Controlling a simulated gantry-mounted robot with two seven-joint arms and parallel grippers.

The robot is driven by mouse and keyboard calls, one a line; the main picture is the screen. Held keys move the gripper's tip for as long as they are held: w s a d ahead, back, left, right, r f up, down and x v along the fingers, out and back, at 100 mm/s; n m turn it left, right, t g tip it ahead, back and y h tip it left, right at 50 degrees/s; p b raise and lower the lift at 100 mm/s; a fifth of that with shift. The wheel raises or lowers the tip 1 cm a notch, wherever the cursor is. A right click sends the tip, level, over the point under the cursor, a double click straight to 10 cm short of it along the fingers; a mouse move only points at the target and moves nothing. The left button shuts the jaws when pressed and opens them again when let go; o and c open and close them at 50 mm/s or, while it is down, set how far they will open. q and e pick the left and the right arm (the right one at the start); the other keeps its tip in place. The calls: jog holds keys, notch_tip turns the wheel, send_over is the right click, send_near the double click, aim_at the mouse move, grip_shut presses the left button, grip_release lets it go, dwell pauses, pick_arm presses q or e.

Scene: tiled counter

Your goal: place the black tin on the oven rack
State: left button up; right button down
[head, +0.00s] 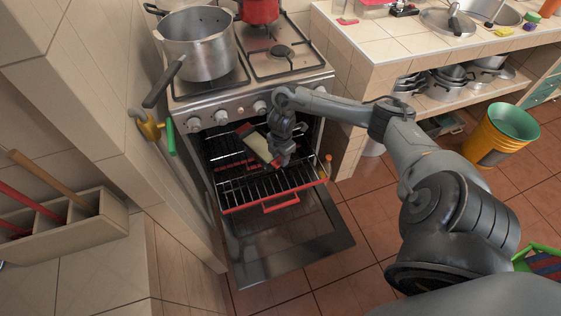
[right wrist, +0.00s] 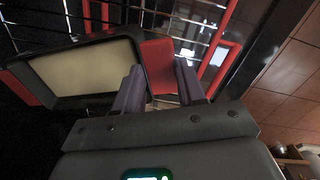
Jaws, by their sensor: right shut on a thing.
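The black tin (head: 258,146) has a pale inside and red end handles. In the head view it is at the oven mouth, over the rack. In the right wrist view the tin (right wrist: 85,68) fills the upper left. My right gripper (head: 276,158) is shut on its red handle, which lies between the fingers in the wrist view (right wrist: 160,82). The oven rack (head: 285,186) is slid partly out and has a red front bar. The tin looks tilted; I cannot tell whether it touches the rack. My left gripper is not in view.
The oven door (head: 290,240) hangs open below the rack. A large pot (head: 198,50) and a red pot (head: 259,10) stand on the hob above. A tiled wall (head: 95,90) is close on the left. Yellow buckets (head: 495,140) stand on the floor at right.

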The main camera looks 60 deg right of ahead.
notch_tip(320, 180, down, 3)
jog(key=shift+a+r+b, duration=0.1)
jog(key=shift+b, duration=0.25)
jog(key=c, duration=0.7)
grip_release()
jog(key=shift+o, duration=0.2)
jog(key=shift+r, duration=0.1)
